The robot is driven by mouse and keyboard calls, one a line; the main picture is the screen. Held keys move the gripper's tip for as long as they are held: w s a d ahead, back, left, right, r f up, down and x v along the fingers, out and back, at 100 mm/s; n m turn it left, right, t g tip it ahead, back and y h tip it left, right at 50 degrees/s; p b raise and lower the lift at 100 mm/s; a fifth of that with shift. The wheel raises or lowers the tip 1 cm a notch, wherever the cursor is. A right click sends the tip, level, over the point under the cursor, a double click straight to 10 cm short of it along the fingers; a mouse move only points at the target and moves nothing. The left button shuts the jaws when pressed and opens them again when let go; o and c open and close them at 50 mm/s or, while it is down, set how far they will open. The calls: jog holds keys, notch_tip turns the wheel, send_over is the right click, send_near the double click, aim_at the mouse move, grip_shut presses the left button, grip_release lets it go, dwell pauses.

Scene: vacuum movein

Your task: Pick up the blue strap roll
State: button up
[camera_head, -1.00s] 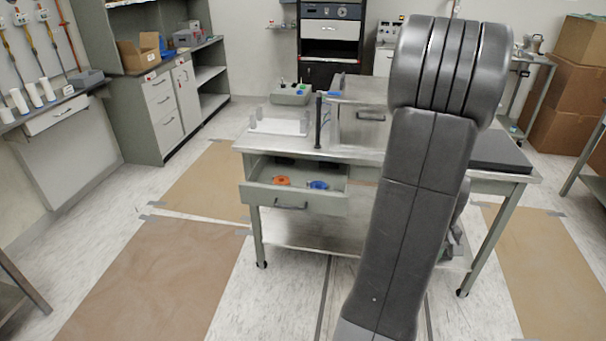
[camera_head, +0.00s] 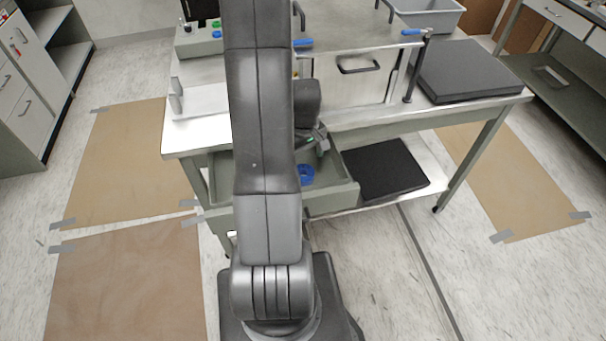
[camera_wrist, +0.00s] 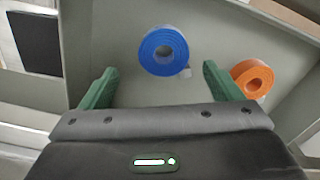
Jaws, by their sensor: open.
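The blue strap roll (camera_wrist: 164,51) lies in the open drawer (camera_wrist: 110,30) of the metal workbench. In the wrist view it is ahead of my gripper (camera_wrist: 157,85), roughly between the lines of its two green fingers and apart from them. My gripper is open and empty. In the head view the blue roll (camera_head: 307,175) shows partly beside my arm, which hides much of the drawer (camera_head: 340,195). An orange strap roll (camera_wrist: 252,78) lies in the same drawer, to the right, near the right finger.
The workbench top (camera_head: 350,116) carries a metal box (camera_head: 350,80) with a handle and a black pad (camera_head: 478,70). A black slab (camera_head: 385,170) lies on the lower shelf. The drawer walls stand around the rolls. Open floor lies on both sides.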

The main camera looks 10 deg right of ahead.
aim_at(303, 175)
jog(key=shift+w+a+f, duration=0.2)
jog(key=shift+f, duration=0.15)
jog(key=shift+s+f, duration=0.15)
jog(key=shift+f, duration=0.15)
jog(key=shift+a+f+p, duration=0.1)
jog(key=shift+f+p, duration=0.3)
jog(key=shift+f, duration=1.8)
jog(key=c, duration=1.1)
jog(key=shift+c, duration=0.3)
jog(key=shift+r, duration=0.2)
